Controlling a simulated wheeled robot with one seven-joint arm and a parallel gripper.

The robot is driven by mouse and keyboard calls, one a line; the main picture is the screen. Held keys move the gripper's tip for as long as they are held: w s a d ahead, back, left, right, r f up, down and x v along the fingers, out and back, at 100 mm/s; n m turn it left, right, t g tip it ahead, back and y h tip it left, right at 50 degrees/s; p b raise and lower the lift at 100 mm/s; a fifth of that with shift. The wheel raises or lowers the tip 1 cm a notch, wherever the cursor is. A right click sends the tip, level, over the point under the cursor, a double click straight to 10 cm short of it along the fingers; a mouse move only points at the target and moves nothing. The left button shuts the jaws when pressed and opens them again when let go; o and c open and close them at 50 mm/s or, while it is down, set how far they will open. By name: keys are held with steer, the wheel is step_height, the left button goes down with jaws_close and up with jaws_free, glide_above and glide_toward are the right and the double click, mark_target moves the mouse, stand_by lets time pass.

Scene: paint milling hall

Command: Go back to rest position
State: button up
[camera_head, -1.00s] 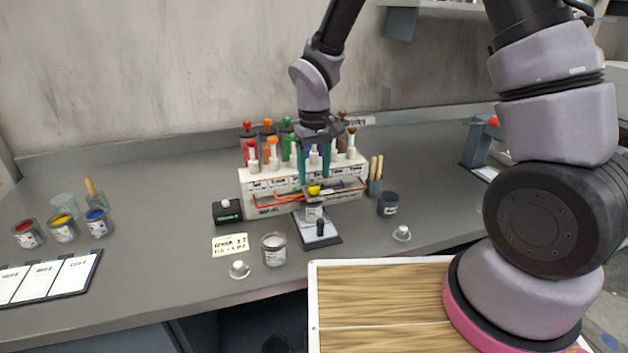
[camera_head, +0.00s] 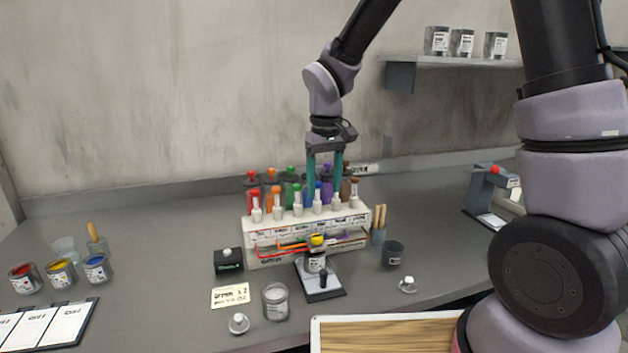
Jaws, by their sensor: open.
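My gripper (camera_head: 325,178) points down above the middle of a white rack (camera_head: 300,226). The fingertips overlap the row of coloured bottles behind the rack's white-topped droppers in the picture. I cannot tell how much height separates them. My arm reaches down to it from the upper right. Below the rack's front, a small can with yellow on top (camera_head: 315,262) stands on a dark-and-light scale or plate (camera_head: 322,284).
Open paint cans in red (camera_head: 25,277), yellow (camera_head: 61,273) and blue (camera_head: 97,268) stand at left. A glass jar (camera_head: 275,301), a dark cup (camera_head: 392,254) and a stick holder (camera_head: 378,235) stand near the rack. A wall shelf (camera_head: 450,62) holds cans. The left rear counter is clear.

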steer(key=s+d+r+m+t+y, duration=0.1)
steer(key=s+d+r+m+t, duration=0.2)
steer(key=d+r, duration=0.85)
steer(key=s+d+r+m+t, duration=0.3)
steer(key=s+d+r+m, duration=0.3)
steer(key=s+d+r, duration=0.3)
steer(key=shift+s+d+t+y, duration=0.2)
steer(key=shift+d+t+y, duration=0.2)
steer(key=shift+d, duration=0.1)
steer(key=shift+r, duration=0.1)
